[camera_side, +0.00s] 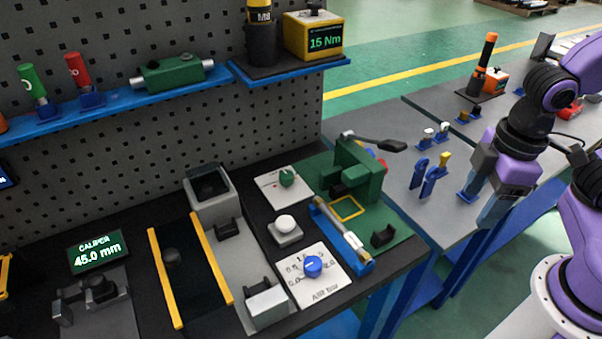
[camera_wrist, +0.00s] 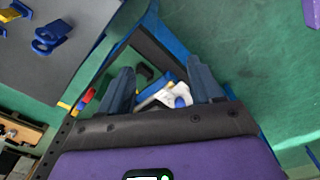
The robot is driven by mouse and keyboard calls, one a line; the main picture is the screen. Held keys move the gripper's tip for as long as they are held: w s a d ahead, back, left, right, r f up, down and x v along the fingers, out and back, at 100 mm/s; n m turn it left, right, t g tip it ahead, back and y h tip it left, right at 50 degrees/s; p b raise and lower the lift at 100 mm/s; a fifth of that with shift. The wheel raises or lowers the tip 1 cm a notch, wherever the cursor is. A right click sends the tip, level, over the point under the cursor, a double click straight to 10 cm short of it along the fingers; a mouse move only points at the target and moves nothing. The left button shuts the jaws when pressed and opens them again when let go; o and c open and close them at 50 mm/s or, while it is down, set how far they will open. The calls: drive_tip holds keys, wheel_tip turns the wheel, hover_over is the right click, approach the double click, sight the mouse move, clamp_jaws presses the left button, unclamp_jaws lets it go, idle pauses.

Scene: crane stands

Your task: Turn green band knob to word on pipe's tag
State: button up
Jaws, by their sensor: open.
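A green knob (camera_side: 287,176) sits on a small white plate with a red mark, left of the green press; no band on it can be made out. A blue knob (camera_side: 313,266) sits on a white dial plate (camera_side: 325,289) marked "AIR bar", with numbers around it; it also shows in the wrist view (camera_wrist: 180,102). A pipe-like rod (camera_side: 340,228) lies in a blue holder beside the dial; I cannot read any tag on it. My gripper (camera_side: 491,207) is open and empty, right of and well apart from the knobs. Its fingers (camera_wrist: 161,88) show in the wrist view.
A green press (camera_side: 357,173) with a black lever stands behind the rod. A white button (camera_side: 285,223) sits between the knobs. Blue and yellow tools (camera_side: 430,178) stand on the grey table near my gripper. A shelf (camera_side: 140,101) runs along the pegboard.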

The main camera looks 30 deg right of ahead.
drive_tip(key=w+a+m+t, duration=0.1)
drive_tip(key=w+a+m, duration=0.3)
drive_tip(key=w, duration=0.5)
drive_tip(key=w+a+m+t, duration=0.1)
drive_tip(key=w+a+m, duration=0.1)
drive_tip(key=w+a, duration=0.6)
drive_tip(key=m+t, duration=0.2)
drive_tip(key=m, duration=0.4)
approach(287, 174)
drive_tip(key=shift+h, duration=0.3)
drive_tip(key=x, duration=0.9)
drive_tip(key=shift+a+f, duration=0.1)
drive_tip(key=shift+a, duration=0.2)
drive_tip(key=c, duration=1.1)
